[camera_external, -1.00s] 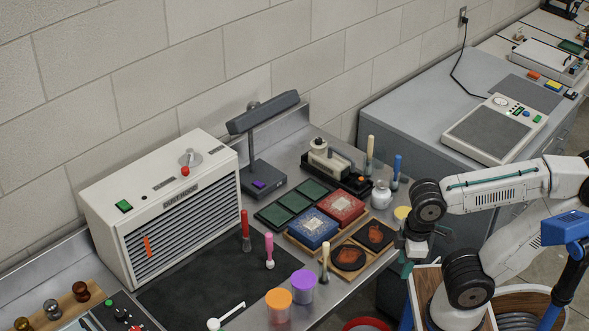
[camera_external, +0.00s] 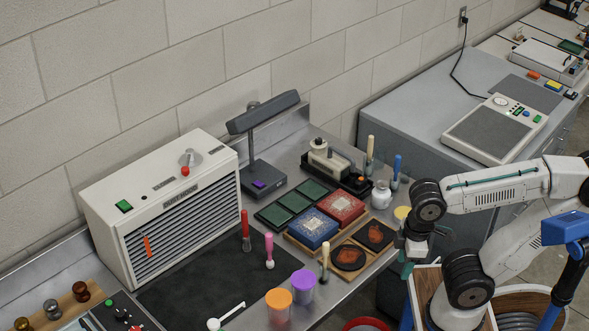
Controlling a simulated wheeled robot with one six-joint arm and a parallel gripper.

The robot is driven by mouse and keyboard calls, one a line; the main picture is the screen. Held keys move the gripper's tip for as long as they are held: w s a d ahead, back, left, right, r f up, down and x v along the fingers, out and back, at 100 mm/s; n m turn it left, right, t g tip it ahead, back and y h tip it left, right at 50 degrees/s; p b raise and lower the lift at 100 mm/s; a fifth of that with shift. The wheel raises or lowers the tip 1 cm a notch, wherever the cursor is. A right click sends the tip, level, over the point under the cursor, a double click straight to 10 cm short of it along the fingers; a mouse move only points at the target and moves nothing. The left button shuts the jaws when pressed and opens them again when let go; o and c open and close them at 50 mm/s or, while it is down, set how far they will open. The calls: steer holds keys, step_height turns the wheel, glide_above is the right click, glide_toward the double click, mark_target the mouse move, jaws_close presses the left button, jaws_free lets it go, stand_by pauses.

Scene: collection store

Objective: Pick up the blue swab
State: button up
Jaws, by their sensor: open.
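The blue swab (camera_external: 397,168) stands upright near the right end of the metal bench, just behind and right of a small white jar. Its blue handle points up; its lower end is too small to make out clearly. My gripper (camera_external: 408,262) is at the bench's right front edge, in front of the swab and well apart from it. The gripper is open and appears empty; its fingers are small and partly hidden by my arm.
The white jar (camera_external: 381,195) and a cream-handled tool (camera_external: 370,155) stand close to the swab. A wooden tray with blue (camera_external: 313,229) and red (camera_external: 341,208) boxes lies left of the gripper. A grey cabinet (camera_external: 420,100) stands behind right.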

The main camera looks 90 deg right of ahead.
mark_target(399, 163)
steer(key=w+d+f+m+t+y, duration=0.1)
steer(key=d+f+m+t+y, duration=0.15)
steer(key=d+m, duration=0.85)
steer(key=w+d+f+m+t+y, duration=0.1)
steer(key=w+d+f+m+t, duration=0.2)
steer(key=d+m, duration=0.7)
steer(key=s+d+m+t+h, duration=0.1)
steer(key=s+d+m+h, duration=0.3)
steer(key=d+m, duration=0.4)
steer(key=s+d+m+h, duration=0.4)
steer(key=d+m, duration=0.3)
steer(key=d, duration=0.2)
steer(key=s+d+m+t+h, duration=0.1)
steer(key=s+d+m+h, duration=0.4)
steer(key=d+m, duration=0.3)
steer(key=shift+s+d+f+m+t, duration=0.2)
steer(key=shift+s+d+m+t, duration=0.2)
steer(key=shift+d, duration=0.25)
steer(key=x, duration=0.5)
steer(key=f+x, duration=0.1)
steer(key=x, duration=0.1)
steer(key=shift+s+d+f, duration=0.1)
steer(key=shift+d, duration=0.25)
jaws_close()
